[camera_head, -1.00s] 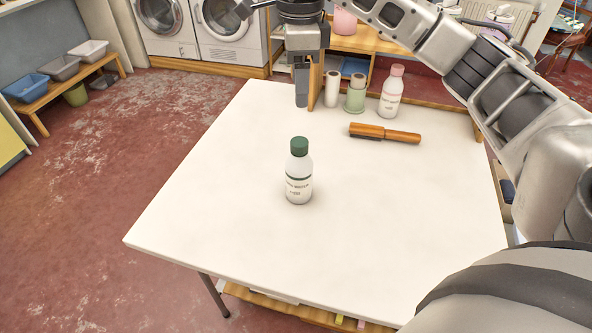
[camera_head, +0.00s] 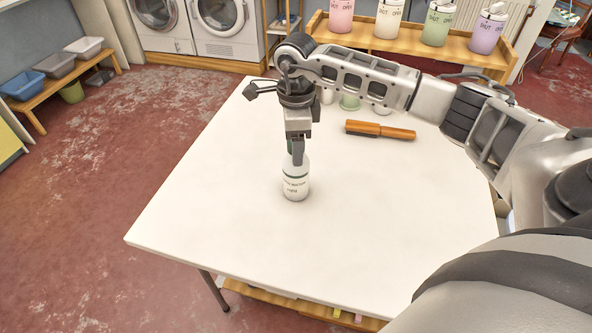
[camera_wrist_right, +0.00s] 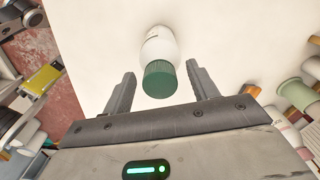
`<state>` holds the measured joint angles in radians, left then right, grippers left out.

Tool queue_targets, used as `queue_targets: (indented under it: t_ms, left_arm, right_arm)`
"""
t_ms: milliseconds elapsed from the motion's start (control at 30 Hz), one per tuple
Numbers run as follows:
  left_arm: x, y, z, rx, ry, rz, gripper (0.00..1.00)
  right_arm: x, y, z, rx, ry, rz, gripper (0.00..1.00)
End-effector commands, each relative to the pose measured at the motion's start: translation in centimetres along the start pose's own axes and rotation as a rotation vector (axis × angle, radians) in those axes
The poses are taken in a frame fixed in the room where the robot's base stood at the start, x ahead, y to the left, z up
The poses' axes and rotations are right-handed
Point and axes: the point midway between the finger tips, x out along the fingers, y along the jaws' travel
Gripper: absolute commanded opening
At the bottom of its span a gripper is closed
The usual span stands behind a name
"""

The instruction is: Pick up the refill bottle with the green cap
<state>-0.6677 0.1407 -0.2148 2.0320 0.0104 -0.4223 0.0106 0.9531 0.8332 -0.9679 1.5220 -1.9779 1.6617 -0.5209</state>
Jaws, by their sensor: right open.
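The refill bottle (camera_head: 295,184) is white with a printed label and stands upright on the white table. In the head view my right gripper (camera_head: 297,158) points down at its top and hides most of the green cap. In the right wrist view the bottle (camera_wrist_right: 160,45) shows with its green cap (camera_wrist_right: 159,80) between the two spread fingers of my right gripper (camera_wrist_right: 159,88). There is a gap on each side of the cap, and the gripper is open and empty. My left gripper is not in view.
A brush with an orange-brown handle (camera_head: 380,130) lies on the table (camera_head: 220,200) to the right. Several items at the table's back edge are partly hidden by my right arm. A wooden shelf behind holds several coloured canisters (camera_head: 439,22). The table's front and left are clear.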

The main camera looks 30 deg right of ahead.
Motion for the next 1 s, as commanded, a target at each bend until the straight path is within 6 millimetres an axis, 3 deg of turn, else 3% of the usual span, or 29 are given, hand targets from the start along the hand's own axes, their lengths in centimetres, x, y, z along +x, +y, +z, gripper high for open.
queue_targets:
  t_ms: [267, 467, 833, 1000]
  left_arm:
    - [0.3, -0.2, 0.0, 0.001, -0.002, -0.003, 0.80]
    - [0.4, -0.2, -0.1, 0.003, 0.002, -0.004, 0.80]
    - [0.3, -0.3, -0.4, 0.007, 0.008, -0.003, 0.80]
    - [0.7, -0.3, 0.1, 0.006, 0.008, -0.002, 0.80]
  right_arm:
    - [0.3, 0.0, 0.0, 0.000, -0.001, -0.001, 0.56]
    - [0.3, 0.0, 0.0, 0.000, -0.001, -0.001, 0.00]
    - [-0.2, -0.1, 0.0, 0.000, -0.002, -0.002, 0.00]
    - [-2.1, -0.1, 0.0, 0.001, -0.003, -0.006, 0.00]
